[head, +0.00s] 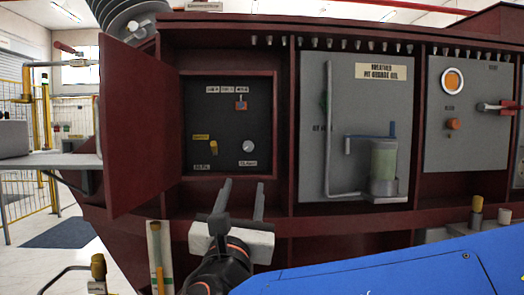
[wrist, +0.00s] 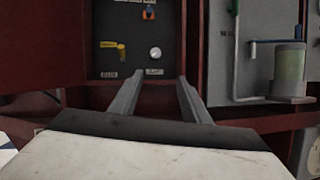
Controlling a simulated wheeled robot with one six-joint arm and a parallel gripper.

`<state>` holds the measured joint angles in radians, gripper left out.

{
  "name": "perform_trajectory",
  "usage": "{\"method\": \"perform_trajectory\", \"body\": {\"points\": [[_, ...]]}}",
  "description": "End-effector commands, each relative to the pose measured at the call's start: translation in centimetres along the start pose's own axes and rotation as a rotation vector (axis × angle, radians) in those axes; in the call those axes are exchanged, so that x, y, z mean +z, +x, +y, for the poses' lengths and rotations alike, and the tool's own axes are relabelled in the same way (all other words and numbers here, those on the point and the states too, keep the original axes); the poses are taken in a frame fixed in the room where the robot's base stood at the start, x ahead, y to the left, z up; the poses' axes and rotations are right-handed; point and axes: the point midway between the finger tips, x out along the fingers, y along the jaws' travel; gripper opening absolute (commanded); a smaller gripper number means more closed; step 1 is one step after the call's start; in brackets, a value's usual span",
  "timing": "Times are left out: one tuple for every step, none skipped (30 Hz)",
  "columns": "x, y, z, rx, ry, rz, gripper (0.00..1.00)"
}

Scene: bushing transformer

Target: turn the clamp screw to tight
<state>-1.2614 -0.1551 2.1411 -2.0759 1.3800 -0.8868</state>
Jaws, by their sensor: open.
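A small round white screw head (head: 249,146) sits at the lower right of the dark panel (head: 212,120) inside the open cabinet. It appears to be the clamp screw, but the label under it is too small to read surely. It also shows in the wrist view (wrist: 155,53), just above the gap between my fingertips. My gripper (head: 243,186) is open and empty, in front of and below the panel, apart from the screw. Both fingers (wrist: 160,82) point toward the cabinet. Whether the screw is loose or tight cannot be told.
The red door (head: 140,130) stands open at left. A grey panel with a glass breather (head: 384,160) is at right. The space before the dark panel is clear.

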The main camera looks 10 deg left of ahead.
Motion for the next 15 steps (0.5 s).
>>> {"method": "perform_trajectory", "body": {"points": [[0.2, -0.3, 0.8, 0.015, -0.006, -0.009, 0.43], [0.3, -0.4, 1.0, 0.021, -0.008, -0.014, 0.43], [0.5, -0.4, 1.2, 0.026, -0.011, -0.019, 0.43], [0.5, -0.4, 1.4, 0.028, -0.012, -0.021, 0.43], [0.6, -0.3, 1.4, 0.029, -0.013, -0.022, 0.43], [0.6, -0.1, 1.4, 0.029, -0.014, -0.023, 0.43], [0.6, 0.1, 1.4, 0.029, -0.014, -0.022, 0.43], [0.6, 0.4, 1.4, 0.028, -0.014, -0.022, 0.43], [0.6, 0.8, 1.3, 0.026, -0.014, -0.022, 0.43], [0.6, 1.2, 1.3, 0.025, -0.014, -0.022, 0.43], [0.6, 1.6, 1.3, 0.025, -0.013, -0.022, 0.43], [0.6, 2.2, 1.3, 0.025, -0.014, -0.022, 0.43], [0.6, 2.7, 1.3, 0.024, -0.014, -0.022, 0.43], [0.5, 3.2, 1.3, 0.024, -0.015, -0.022, 0.43], [0.6, 3.8, 1.4, 0.025, -0.014, -0.022, 0.43]]}}
